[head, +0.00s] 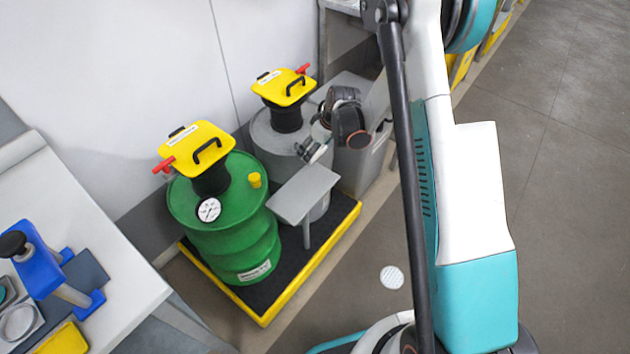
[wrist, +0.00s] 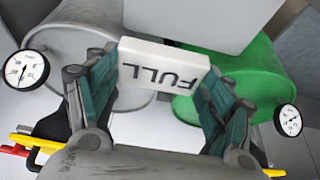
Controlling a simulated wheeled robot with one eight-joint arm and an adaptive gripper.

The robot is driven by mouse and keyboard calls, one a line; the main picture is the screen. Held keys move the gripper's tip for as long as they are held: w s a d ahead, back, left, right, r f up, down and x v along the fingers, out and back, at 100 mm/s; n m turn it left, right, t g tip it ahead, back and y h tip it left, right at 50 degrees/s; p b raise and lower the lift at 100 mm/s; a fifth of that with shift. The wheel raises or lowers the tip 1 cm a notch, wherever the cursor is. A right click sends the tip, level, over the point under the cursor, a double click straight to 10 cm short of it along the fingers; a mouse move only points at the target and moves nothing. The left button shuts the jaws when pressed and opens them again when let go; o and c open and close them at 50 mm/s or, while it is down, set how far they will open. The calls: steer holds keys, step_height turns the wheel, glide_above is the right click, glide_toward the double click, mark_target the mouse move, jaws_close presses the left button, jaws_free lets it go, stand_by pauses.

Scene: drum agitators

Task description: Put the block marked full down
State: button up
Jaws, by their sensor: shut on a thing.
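The white block marked FULL (wrist: 164,66) is between the two teal fingers of my gripper (wrist: 160,82) in the wrist view, its lettering upside down there. The gripper is shut on it. In the head view my gripper (head: 314,151) is beside the grey drum (head: 275,138), above and behind the small grey stand (head: 304,192). The block is too small there to make out clearly. The stand's flat top looks bare. In the wrist view a grey plate (wrist: 200,18) lies beyond the block, apart from it as far as I can tell.
A green drum (head: 240,235) with a yellow-topped agitator (head: 197,148) and gauge stands left of the stand. The grey drum has a similar yellow top (head: 283,86). Both stand on a black, yellow-edged platform (head: 335,232). A white bench (head: 75,215) is at the left.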

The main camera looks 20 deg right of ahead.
mark_target(311, 179)
step_height(311, 179, down, 14)
steer(key=b, duration=0.4)
steer(key=shift+b, duration=0.3)
steer(key=shift+f, duration=0.1)
steer(key=o, duration=1.1)
steer(key=shift+c, duration=0.2)
